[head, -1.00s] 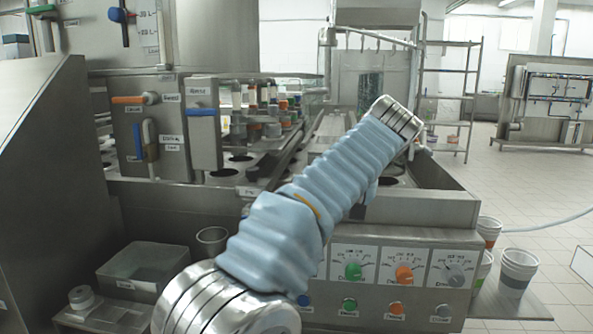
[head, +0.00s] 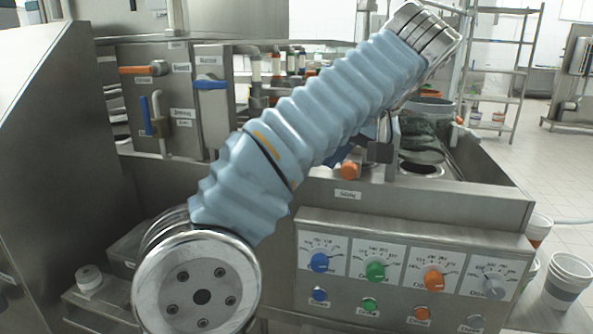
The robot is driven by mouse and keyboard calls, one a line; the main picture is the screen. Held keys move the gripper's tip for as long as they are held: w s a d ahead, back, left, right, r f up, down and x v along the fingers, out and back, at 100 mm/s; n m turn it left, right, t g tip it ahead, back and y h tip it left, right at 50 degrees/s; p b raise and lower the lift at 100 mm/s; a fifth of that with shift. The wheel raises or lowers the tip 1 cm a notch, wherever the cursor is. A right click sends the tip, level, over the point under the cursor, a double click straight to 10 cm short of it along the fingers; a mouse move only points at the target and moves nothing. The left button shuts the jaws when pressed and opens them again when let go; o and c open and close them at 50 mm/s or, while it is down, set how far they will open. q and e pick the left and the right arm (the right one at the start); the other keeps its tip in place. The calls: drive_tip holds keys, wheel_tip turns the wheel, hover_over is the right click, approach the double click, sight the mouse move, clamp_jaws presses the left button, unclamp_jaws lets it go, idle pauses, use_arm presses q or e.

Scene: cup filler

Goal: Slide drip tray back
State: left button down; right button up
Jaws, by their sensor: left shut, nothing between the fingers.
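I cannot pick out the drip tray for certain; my left arm covers much of the machine's front. My left arm rises from the lower left to the upper right, and its far part comes down behind the blue sleeve. The dark end of my left gripper (head: 380,150) shows partly, above the machine's front edge and close to an orange knob (head: 348,170). I see nothing held in it. Whether it touches the knob is hard to tell. A dark round opening (head: 422,170) lies to its right. My right gripper is not in view.
The control panel has blue (head: 320,262), green (head: 376,270) and orange dials (head: 434,279). Paper cups (head: 567,278) stand at the right. A small roll (head: 89,277) sits on a low ledge at the left. A steel side wall (head: 50,180) bounds the left.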

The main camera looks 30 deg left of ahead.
use_arm(q)
drive_tip(key=a+f, duration=0.5)
drive_tip(key=a, duration=0.2)
drive_tip(key=shift+w+a, duration=0.15)
drive_tip(key=shift+w, duration=0.15)
